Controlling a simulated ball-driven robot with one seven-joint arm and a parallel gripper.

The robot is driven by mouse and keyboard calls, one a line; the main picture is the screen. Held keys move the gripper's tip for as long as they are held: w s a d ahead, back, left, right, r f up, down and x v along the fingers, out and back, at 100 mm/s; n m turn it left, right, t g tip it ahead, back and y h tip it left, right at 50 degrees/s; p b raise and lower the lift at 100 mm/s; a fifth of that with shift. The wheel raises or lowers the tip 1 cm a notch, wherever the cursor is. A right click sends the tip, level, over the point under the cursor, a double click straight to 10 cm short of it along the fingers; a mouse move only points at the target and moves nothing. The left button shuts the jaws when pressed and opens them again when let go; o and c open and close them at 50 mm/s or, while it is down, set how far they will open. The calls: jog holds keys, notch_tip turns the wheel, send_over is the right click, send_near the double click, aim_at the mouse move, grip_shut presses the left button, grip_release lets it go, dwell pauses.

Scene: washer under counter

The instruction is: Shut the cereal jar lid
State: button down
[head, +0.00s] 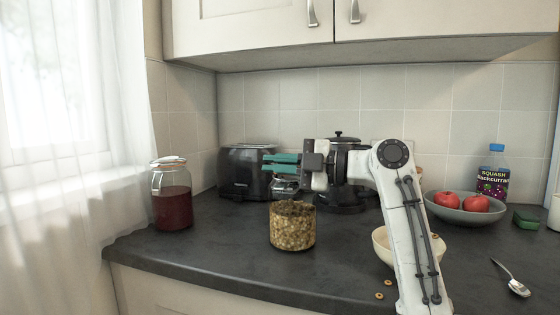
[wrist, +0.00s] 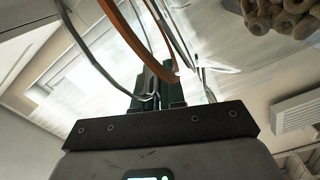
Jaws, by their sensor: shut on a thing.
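The cereal jar (head: 292,230) stands on the counter, a short clear jar full of ring-shaped cereal. Its glass lid (head: 285,186) appears raised at the back of the jar's mouth, so the jar is open. My gripper (head: 268,163), with teal fingers, reaches in from the right above the jar and is shut on the lid near its upper edge. In the wrist view the fingers (wrist: 160,88) meet beside the lid's orange seal (wrist: 141,38) and wire loops, with cereal (wrist: 283,14) at the top right. The exact contact is hard to see.
A jar of dark red contents (head: 172,205) stands to the left, and a black toaster (head: 236,172) behind. A dark lidded pot (head: 343,195) is behind my arm. A cream bowl (head: 381,243), loose cereal rings, a fruit bowl (head: 462,213) and a spoon (head: 512,282) lie right.

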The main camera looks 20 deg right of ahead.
jog(key=shift+f, duration=0.25)
jog(key=c, duration=1.3)
grip_release()
jog(key=shift+d+r, duration=0.1)
jog(key=v, duration=1.1)
jog(key=shift+p, duration=0.45)
